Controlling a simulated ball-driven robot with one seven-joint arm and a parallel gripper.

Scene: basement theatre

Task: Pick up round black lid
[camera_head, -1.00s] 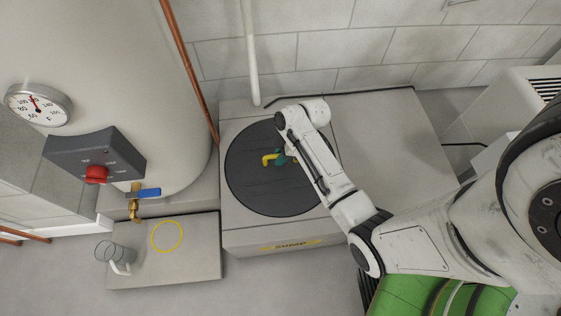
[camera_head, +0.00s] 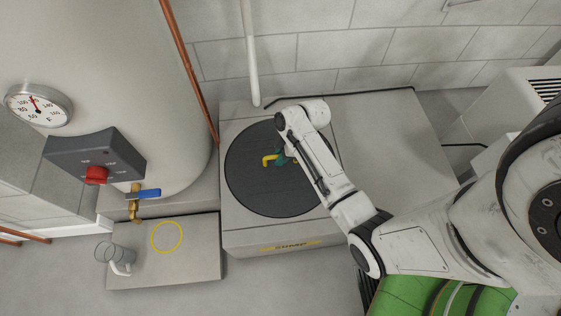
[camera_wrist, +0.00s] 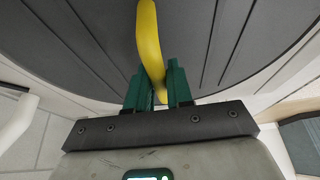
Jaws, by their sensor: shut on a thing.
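The round black lid (camera_head: 265,190) lies on the grey concrete block marked "SUMP" and covers much of its left part. A yellow handle (camera_head: 268,159) stands up from the lid. My gripper (camera_head: 284,156) is over the lid's upper middle, partly hidden by my wrist. In the wrist view its green fingers (camera_wrist: 158,85) are closed around the yellow handle (camera_wrist: 150,45), with the dark grooved lid (camera_wrist: 85,35) behind them. From these views I cannot tell whether the lid is lifted off the block.
The grey block (camera_head: 390,140) has bare top to the right of the lid. A large tank (camera_head: 100,60) with a gauge and blue-handled valve (camera_head: 143,193) stands left. A low slab (camera_head: 190,260) holds a glass mug (camera_head: 117,256) and a yellow ring mark. A white pipe (camera_head: 250,50) rises behind.

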